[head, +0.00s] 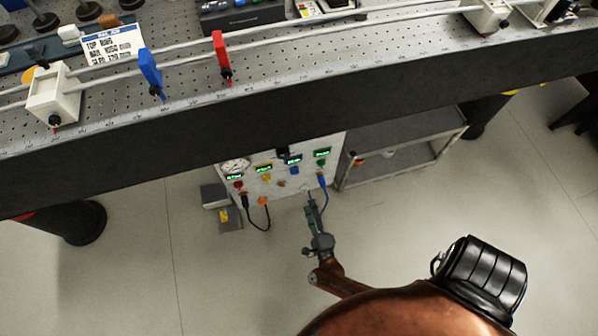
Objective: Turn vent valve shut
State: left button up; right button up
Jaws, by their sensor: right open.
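A pale control panel (283,194) stands under the front edge of the bench, with a round gauge, small lit displays and coloured knobs or buttons. I cannot tell for certain which fitting is the vent valve; it may be hidden by my gripper. My right gripper (307,192) reaches up from below to the panel's lower right part, beside a blue cable (323,185). It is open, and its fingertips are small and close to the panel face. Whether they touch or surround anything cannot be seen. My left gripper is not in view.
The perforated bench (330,62) overhangs the panel and carries rails, a blue holder (151,73) and a red holder (221,54). A black cable (260,228) loops below the panel. A grey shelf cart (395,160) stands at right. A grey box with a yellow mark (222,208) stands at left.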

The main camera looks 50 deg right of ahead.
aim_at(305, 191)
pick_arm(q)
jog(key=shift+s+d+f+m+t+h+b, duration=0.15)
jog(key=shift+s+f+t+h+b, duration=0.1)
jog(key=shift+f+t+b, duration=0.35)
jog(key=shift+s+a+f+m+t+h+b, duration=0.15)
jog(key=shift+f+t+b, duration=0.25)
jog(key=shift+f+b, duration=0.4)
pick_arm(e)
jog(key=w+d+f, duration=0.2)
jog(key=w+d, duration=0.2)
jog(key=w, duration=0.2)
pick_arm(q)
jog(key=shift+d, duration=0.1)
pick_arm(e)
jog(key=shift+c, duration=0.4)
grip_shut()
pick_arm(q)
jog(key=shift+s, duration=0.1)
